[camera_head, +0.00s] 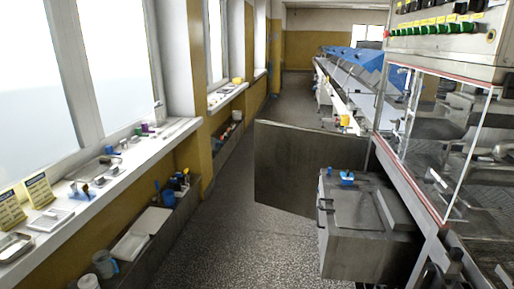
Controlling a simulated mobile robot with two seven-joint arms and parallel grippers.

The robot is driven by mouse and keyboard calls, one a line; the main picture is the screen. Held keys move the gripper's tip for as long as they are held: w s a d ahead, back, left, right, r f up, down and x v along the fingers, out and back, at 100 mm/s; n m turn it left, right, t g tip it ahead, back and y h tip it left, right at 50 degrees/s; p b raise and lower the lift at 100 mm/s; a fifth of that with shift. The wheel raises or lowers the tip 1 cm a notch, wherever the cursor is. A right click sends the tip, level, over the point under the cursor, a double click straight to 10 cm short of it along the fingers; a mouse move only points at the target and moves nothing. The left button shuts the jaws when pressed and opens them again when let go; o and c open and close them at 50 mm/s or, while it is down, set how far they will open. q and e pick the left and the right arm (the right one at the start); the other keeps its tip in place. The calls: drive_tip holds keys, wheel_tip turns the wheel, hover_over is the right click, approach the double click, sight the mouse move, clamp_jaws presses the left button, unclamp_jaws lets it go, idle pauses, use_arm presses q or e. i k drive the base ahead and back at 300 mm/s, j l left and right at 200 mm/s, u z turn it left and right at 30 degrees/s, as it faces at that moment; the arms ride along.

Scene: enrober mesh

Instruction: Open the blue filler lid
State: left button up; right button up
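A small blue part (346,176) sits on top of a grey metal box unit (345,245) at the lower right. Farther back, large blue covers (358,56) lie tilted over the long machine line. I cannot tell which blue part is the filler lid, nor whether it is open or shut. Neither of my grippers can be made out in the head view.
A dark grey panel (310,168) stands out into the aisle behind the box. A glass-walled machine (440,140) fills the right side. A cluttered windowsill (95,185) runs along the left. The speckled aisle floor (225,245) is clear.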

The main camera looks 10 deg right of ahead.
sight(348, 175)
drive_tip(key=i+j+z, duration=0.1)
drive_tip(key=i+z, duration=0.3)
drive_tip(key=i, duration=0.15)
drive_tip(key=i+j+z, duration=0.6)
drive_tip(key=z, duration=0.25)
drive_tip(key=i+j+z, duration=0.3)
drive_tip(key=z, duration=0.15)
drive_tip(key=i+j+z, duration=0.2)
drive_tip(key=j+z, duration=0.2)
drive_tip(key=i+j+z, duration=0.15)
drive_tip(key=j+z, duration=0.6)
drive_tip(key=j, duration=0.4)
drive_tip(key=i, duration=0.05)
